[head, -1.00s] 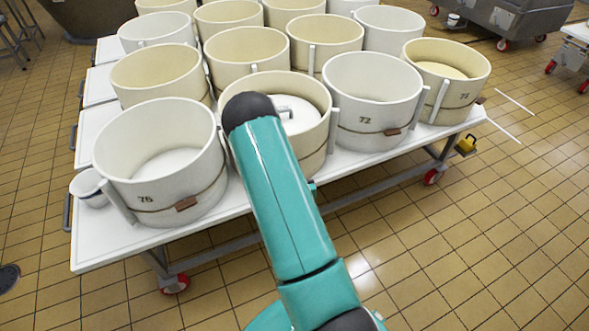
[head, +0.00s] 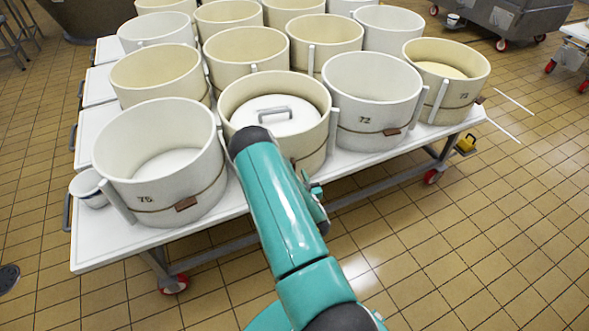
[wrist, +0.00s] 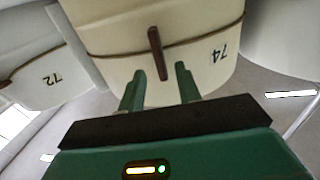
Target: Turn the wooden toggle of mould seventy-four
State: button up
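Mould seventy-four (head: 314,150) is a round cream tub with a white handled lid inside, in the front row between the moulds marked 76 and 72. Its wooden toggle (wrist: 156,50) shows in the wrist view, a short brown bar lying across the dark cord on the mould's wall, beside the upside-down number 74. My gripper (wrist: 160,76) is open, with one finger either side of the toggle's near end in the picture. I cannot tell whether either finger touches it.
Mould 72 (head: 373,85) stands close on the right and mould 76 (head: 160,165) on the left, both corded with toggles. More moulds fill the white table (head: 105,250) behind. A small white cup (head: 88,190) stands at the left edge.

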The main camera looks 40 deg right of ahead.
jog(key=shift+x, duration=2.2)
grip_shut()
jog(key=shift+n, duration=0.3)
jog(key=n, duration=1.7)
jog(key=shift+w+a+f, duration=0.15)
jog(key=shift+a+f, duration=0.2)
jog(key=shift+f, duration=0.05)
jog(key=shift+n, duration=0.3)
